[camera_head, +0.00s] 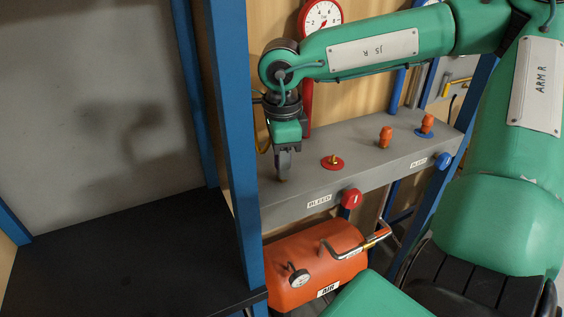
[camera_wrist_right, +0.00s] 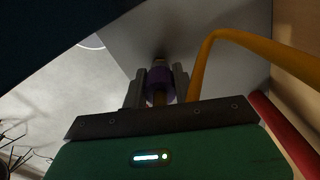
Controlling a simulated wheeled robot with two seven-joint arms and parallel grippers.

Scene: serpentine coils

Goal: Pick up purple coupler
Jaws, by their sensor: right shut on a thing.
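The purple coupler (camera_wrist_right: 160,76) shows in the right wrist view, between the two grey fingers. My right gripper (camera_head: 283,172) is shut on it; in the wrist view the fingers (camera_wrist_right: 159,86) are at both its sides. In the head view the gripper points down over the left end of the grey ledge, and its fingers hide the coupler. I cannot tell whether the coupler touches the ledge. My left gripper is in neither view.
The grey ledge (camera_head: 370,153) carries a red-ringed brass fitting (camera_head: 333,161) and orange plugs (camera_head: 385,137). A blue post (camera_head: 232,120) stands close left. A yellow hose (camera_wrist_right: 203,62) runs beside the fingers. An orange tank (camera_head: 300,262) lies below.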

